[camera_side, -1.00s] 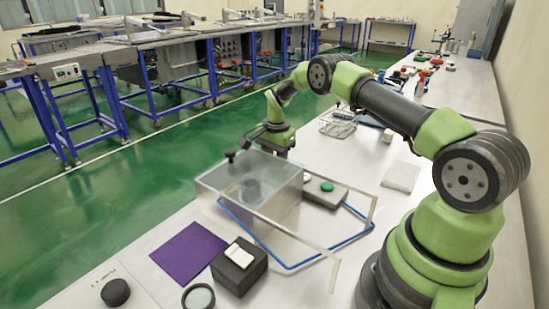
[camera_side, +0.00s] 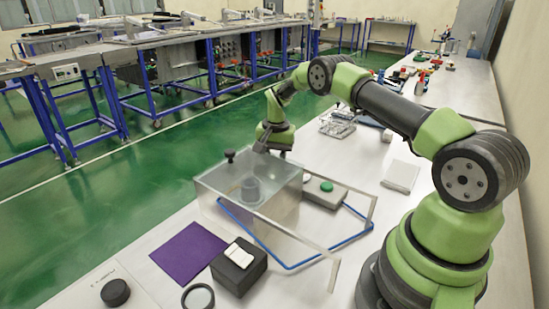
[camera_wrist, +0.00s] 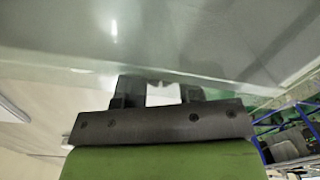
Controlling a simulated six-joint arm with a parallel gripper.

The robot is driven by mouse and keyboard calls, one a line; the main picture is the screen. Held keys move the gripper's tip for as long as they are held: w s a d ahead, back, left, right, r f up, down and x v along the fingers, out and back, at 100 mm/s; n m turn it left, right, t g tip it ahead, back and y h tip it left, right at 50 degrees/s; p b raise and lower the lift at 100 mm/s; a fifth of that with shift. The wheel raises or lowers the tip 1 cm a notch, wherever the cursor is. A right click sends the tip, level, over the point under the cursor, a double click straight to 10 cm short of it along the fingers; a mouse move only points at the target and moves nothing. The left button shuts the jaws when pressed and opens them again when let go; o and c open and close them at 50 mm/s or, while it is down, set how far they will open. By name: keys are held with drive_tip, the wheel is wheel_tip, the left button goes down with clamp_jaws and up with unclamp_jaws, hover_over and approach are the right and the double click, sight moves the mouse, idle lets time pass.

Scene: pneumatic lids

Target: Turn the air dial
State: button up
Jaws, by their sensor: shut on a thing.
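A clear box-like cover (camera_side: 215,203) stands on the white table in the side view. A dark round knob shape (camera_side: 251,190) shows through its wall. Another black knob (camera_side: 115,292) sits on a pale lettered plate at the front left. I cannot tell which is the air dial. My gripper (camera_side: 264,149) is at the far top edge of the clear cover. In the wrist view my gripper (camera_wrist: 160,93) has its dark jaws against a clear panel. A pale patch shows between them; what they hold is not clear.
A blue tube frame (camera_side: 290,267) lies around the cover's front. A purple sheet (camera_side: 188,252), a black block with a white top (camera_side: 238,266) and a ring (camera_side: 198,297) lie in front. A green-buttoned box (camera_side: 327,190) stands behind right. A small black knob (camera_side: 230,155) rises at the back.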

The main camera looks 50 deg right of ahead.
drive_tip(key=o, duration=0.9)
drive_tip(key=r, duration=1)
drive_tip(key=shift+s+d, duration=0.1)
drive_tip(key=shift+s, duration=0.1)
